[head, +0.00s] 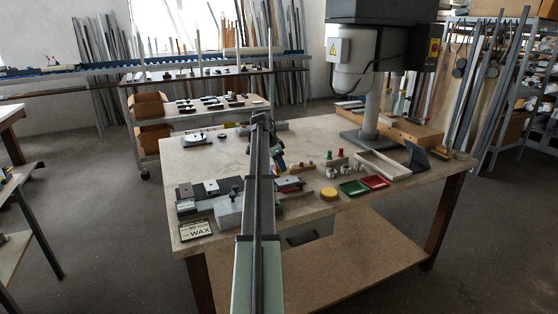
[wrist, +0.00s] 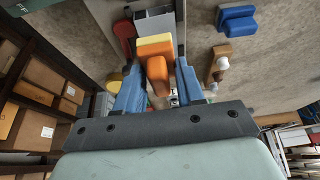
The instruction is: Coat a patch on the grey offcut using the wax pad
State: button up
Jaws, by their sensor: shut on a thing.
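My gripper (wrist: 158,78) is shut on an orange block with a yellow face, which looks like the wax pad (wrist: 155,45). Its blue fingers press on both sides of the block. A grey profile piece (wrist: 154,22), possibly the grey offcut, lies just beyond the pad in the wrist view. I cannot tell whether the pad touches it. In the head view my gripper (head: 278,157) is above the middle of the bench, partly hidden by my arm; the pad is not clear there. A sign reading WAX (head: 197,230) is at the bench's front left corner.
A drill press (head: 371,108) stands at the back right. The bench's back middle looks fairly clear.

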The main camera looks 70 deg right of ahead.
notch_tip(320, 180, down, 3)
jog(key=shift+f, duration=0.15)
jog(key=shift+s+d+f, duration=0.2)
jog(key=shift+d+f, duration=0.1)
jog(key=shift+f, duration=0.3)
jog(key=shift+c, duration=0.4)
jog(key=shift+s+d+f, duration=0.1)
jog(key=shift+s+d, duration=2.3)
jog(key=shift+s, duration=0.05)
jog(key=shift+w+a, duration=2.65)
jog(key=shift+a, duration=0.1)
jog(key=shift+r, duration=4.05)
jog(key=shift+w, duration=0.15)
